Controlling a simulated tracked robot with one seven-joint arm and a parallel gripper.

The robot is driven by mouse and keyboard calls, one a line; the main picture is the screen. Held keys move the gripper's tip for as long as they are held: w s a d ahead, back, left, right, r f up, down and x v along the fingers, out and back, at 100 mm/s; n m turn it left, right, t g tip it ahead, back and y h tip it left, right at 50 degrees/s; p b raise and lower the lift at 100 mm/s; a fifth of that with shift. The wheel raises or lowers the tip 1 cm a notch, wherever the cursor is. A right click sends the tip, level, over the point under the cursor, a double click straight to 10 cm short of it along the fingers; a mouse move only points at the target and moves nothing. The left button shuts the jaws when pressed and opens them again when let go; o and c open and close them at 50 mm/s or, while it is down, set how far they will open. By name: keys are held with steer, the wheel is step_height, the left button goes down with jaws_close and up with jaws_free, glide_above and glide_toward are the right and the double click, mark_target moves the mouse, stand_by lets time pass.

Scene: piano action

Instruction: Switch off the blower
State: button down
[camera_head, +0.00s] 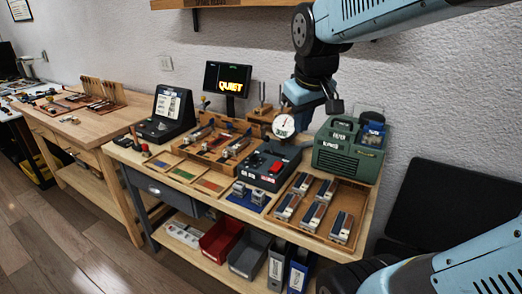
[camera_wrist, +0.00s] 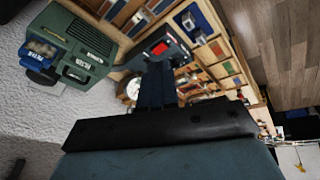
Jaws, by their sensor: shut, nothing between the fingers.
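The blower is a green box (camera_head: 348,150) labelled as a blower, standing at the back right of the bench. It also shows at the upper left of the wrist view (camera_wrist: 72,42), with a dark recess on its face. I cannot make out its switch position. My gripper (camera_wrist: 158,68) is shut and empty, its dark fingers pressed together in the wrist view. It is over the bench to the left of the blower in the head view, apart from it. Its fingertips point toward a dark control box with a red button (camera_head: 276,167).
A round white dial gauge (camera_head: 283,125) stands behind the control box. A screen (camera_head: 228,78) reads "QUIET". A wooden tray (camera_head: 352,246) with several small blocks lies in front of the blower. A dark console (camera_head: 168,112) stands at the left. Little bench top is free.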

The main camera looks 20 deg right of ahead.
steer(key=w+f+n+g, duration=0.2)
steer(key=w+f+n, duration=0.1)
steer(key=w, duration=0.7)
steer(key=n+g, duration=0.1)
steer(key=n, duration=0.2)
glide_above(278, 163)
steer(key=s+a, duration=0.1)
steer(key=s, duration=0.1)
steer(key=f, duration=0.5)
steer(key=shift+w+a+f, duration=0.2)
steer(key=shift+f, duration=0.1)
steer(key=f, duration=0.9)
steer(key=w+d+f, duration=0.1)
steer(key=f, duration=0.4)
steer(key=shift+d, duration=0.1)
steer(key=shift+w, duration=0.1)
